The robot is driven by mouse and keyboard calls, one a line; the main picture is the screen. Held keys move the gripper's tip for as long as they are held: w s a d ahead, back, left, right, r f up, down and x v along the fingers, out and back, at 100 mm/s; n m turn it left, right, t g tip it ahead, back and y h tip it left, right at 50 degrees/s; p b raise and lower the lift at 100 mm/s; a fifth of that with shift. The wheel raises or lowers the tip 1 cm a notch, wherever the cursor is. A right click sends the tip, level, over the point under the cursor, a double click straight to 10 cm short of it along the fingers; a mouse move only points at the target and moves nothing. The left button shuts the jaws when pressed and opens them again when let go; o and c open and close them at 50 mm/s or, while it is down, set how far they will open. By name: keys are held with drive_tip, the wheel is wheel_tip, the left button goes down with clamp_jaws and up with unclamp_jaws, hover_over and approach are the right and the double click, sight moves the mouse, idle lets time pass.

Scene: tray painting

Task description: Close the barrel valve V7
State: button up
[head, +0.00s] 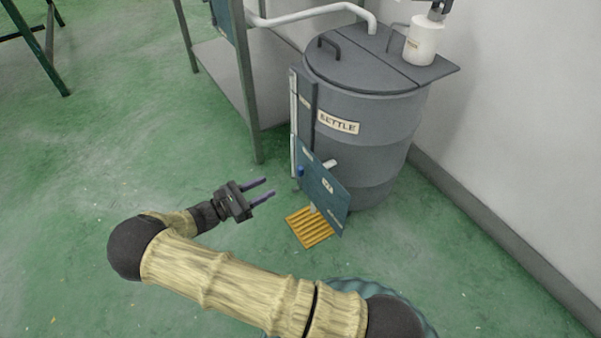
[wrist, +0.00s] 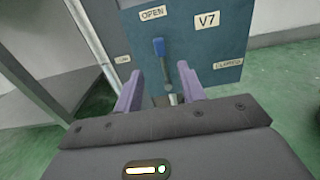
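The V7 valve panel (head: 325,188) is a blue-green plate on the front of the grey barrel marked KETTLE (head: 378,125). In the wrist view the panel (wrist: 200,45) carries an OPEN label (wrist: 153,13), a V7 label (wrist: 207,20) and a label at lower right that seems to read CLOSED (wrist: 228,62). The valve lever (wrist: 159,47) has a blue grip and points up, towards OPEN. My gripper (head: 270,187) is open and empty, left of the panel in the head view. In the wrist view its purple fingers (wrist: 161,72) flank the lever's lower part in the picture; contact is not visible.
A yellow slatted grate (head: 310,227) lies on the floor below the panel. A grey shelf frame (head: 245,90) stands left of the barrel. A white pipe (head: 310,14) and white container (head: 423,40) are at its top.

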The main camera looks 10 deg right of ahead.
sight(298, 172)
drive_tip(key=b+x, duration=0.5)
drive_tip(key=x, duration=0.7)
drive_tip(key=shift+w+d+f+b, duration=0.15)
drive_tip(key=shift+d+f+b, duration=0.05)
drive_tip(key=shift+d+b, duration=0.1)
drive_tip(key=shift+w+d+r, duration=0.1)
drive_tip(key=shift+d, duration=0.05)
clamp_jaws()
